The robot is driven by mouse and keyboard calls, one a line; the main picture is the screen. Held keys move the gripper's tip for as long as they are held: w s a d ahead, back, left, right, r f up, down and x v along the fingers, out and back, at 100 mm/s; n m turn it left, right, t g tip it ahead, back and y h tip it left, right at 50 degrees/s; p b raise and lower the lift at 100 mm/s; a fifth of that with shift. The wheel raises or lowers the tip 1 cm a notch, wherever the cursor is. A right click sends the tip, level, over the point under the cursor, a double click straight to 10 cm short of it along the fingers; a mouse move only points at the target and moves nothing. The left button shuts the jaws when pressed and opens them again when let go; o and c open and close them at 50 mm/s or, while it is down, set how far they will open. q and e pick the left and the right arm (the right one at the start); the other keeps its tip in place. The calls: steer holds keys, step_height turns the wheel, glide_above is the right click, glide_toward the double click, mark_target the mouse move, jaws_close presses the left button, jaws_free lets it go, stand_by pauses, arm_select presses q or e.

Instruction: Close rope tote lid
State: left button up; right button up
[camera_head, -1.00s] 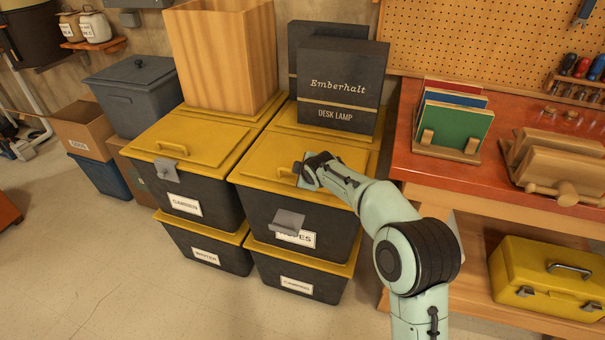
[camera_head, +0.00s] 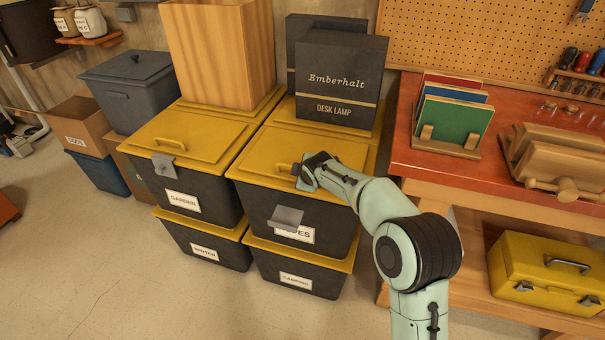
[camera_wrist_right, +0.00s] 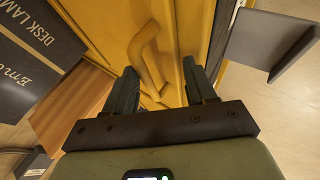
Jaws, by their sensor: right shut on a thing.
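The rope tote (camera_head: 262,213) is a dark bin with a yellow lid (camera_head: 258,181) and a partly covered white label ending in "PES" (camera_head: 303,236). The lid lies over the tote's top; whether it is fully seated I cannot tell. A grey latch plate (camera_head: 287,218) juts outward at the front and also shows in the right wrist view (camera_wrist_right: 262,38). My right gripper (camera_head: 301,172) is at the lid, shut on its yellow handle (camera_wrist_right: 146,58), which stands between the fingers in the wrist view. My left gripper is out of view.
Behind the lid stand dark desk lamp boxes (camera_head: 341,80) and a wooden box (camera_head: 222,55). The garden tote (camera_head: 190,185) is close on the left. The red-topped workbench (camera_head: 440,170) is on the right. The floor (camera_head: 80,250) in front is clear.

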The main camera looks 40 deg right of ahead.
arm_select(q)
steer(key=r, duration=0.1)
steer(key=p, duration=0.1)
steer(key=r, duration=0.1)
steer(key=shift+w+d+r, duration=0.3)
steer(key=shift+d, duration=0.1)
arm_select(e)
steer(key=v, duration=1.2)
steer(key=shift+s+a+r, duration=0.2)
steer(key=shift+r, duration=0.05)
